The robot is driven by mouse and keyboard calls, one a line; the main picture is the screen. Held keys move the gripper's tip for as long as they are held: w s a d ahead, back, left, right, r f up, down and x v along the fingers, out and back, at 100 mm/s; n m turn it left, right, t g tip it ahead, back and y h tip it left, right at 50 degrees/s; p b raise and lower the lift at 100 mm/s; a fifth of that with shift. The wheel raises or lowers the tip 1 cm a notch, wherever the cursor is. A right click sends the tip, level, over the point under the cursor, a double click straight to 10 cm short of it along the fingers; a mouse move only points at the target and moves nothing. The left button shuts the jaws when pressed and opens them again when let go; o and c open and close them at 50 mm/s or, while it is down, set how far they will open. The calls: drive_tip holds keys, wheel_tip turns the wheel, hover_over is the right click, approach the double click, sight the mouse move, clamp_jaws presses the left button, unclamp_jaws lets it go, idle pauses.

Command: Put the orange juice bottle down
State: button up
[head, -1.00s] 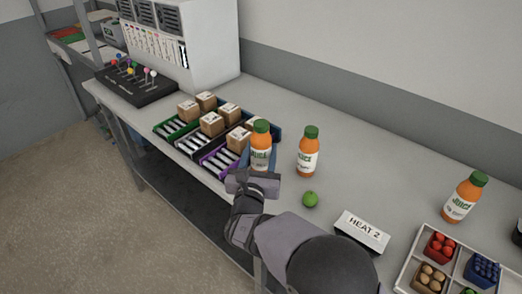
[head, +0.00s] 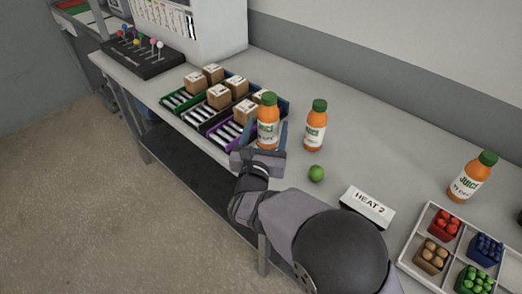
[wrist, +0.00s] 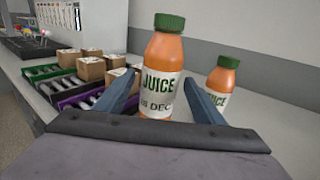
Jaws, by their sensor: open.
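An orange juice bottle (head: 268,125) with a green cap and white label stands upright at the right end of the bins, near the front of the counter. It also shows in the wrist view (wrist: 161,75). My gripper (head: 267,138) is open, with one blue finger on each side of this bottle. In the wrist view a gap shows between the bottle and the right finger; contact at the left finger is unclear. The bottle's base is hidden behind my gripper. A second juice bottle (head: 315,127) stands just to the right, and a third (head: 472,178) is far right.
Green, black and purple bins (head: 225,134) with brown boxes lie left of my gripper. A green ball (head: 316,173), a "HEAT 2" sign (head: 368,206) and a white divided tray (head: 407,246) lie to the right. The counter behind the bottles is clear.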

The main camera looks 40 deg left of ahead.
drive_tip(key=b+v, duration=0.2)
drive_tip(key=v, duration=0.8)
